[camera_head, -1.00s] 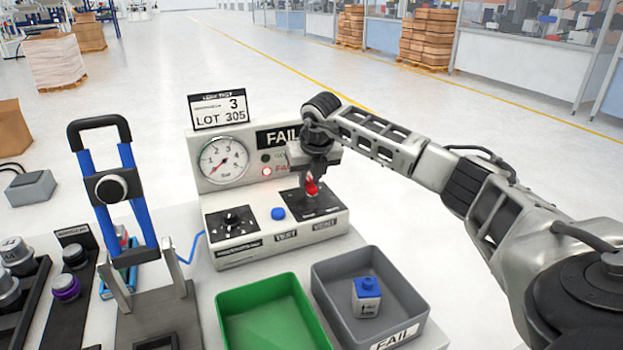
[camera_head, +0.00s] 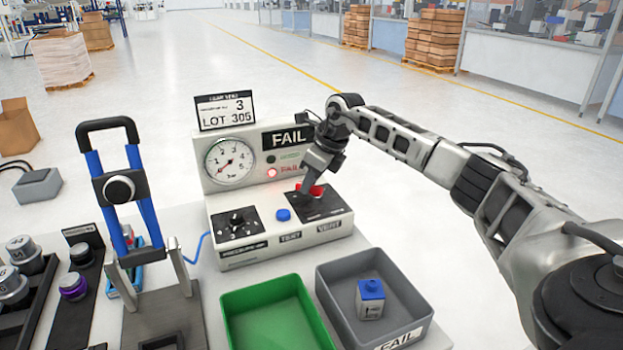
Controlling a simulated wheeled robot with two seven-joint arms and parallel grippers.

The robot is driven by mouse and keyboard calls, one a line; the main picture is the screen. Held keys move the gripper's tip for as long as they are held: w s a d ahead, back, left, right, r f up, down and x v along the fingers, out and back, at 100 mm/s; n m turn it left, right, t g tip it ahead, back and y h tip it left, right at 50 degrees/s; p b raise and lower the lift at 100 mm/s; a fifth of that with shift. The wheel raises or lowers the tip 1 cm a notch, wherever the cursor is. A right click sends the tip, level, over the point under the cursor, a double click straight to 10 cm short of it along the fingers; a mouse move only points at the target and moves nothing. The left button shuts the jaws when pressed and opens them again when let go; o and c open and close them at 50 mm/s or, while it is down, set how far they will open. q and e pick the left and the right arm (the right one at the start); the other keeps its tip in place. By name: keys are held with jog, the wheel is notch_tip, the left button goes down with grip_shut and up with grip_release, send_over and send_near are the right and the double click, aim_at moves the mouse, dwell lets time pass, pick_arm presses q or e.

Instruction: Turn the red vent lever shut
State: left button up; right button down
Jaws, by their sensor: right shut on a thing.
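The red vent lever (camera_head: 316,190) is on the dark plate at the right end of the tester's top, above the VENT label. My right gripper (camera_head: 308,188) is shut on the lever and hides part of it. The gripper is tilted, with its wrist up and to the right of the lever. The tester (camera_head: 240,257) has a pressure gauge (camera_head: 230,160), a black knob (camera_head: 236,220) and a blue button (camera_head: 283,215). A red light (camera_head: 272,172) glows beside the lower text under the FAIL sign. My left gripper is not in view.
A green bin (camera_head: 235,300) stands empty in front of the tester. Beside it a grey bin (camera_head: 415,305) marked FAIL holds a blue-topped block (camera_head: 370,298). A blue-and-black clamp frame (camera_head: 145,205) stands at the left.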

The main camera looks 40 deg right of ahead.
jog(key=shift+n, duration=0.4)
jog(key=c, duration=1.3)
grip_release()
jog(key=b+v, duration=0.1)
jog(key=v, duration=1.5)
jog(key=shift+w+d+r, duration=0.1)
jog(key=shift+d, duration=0.1)
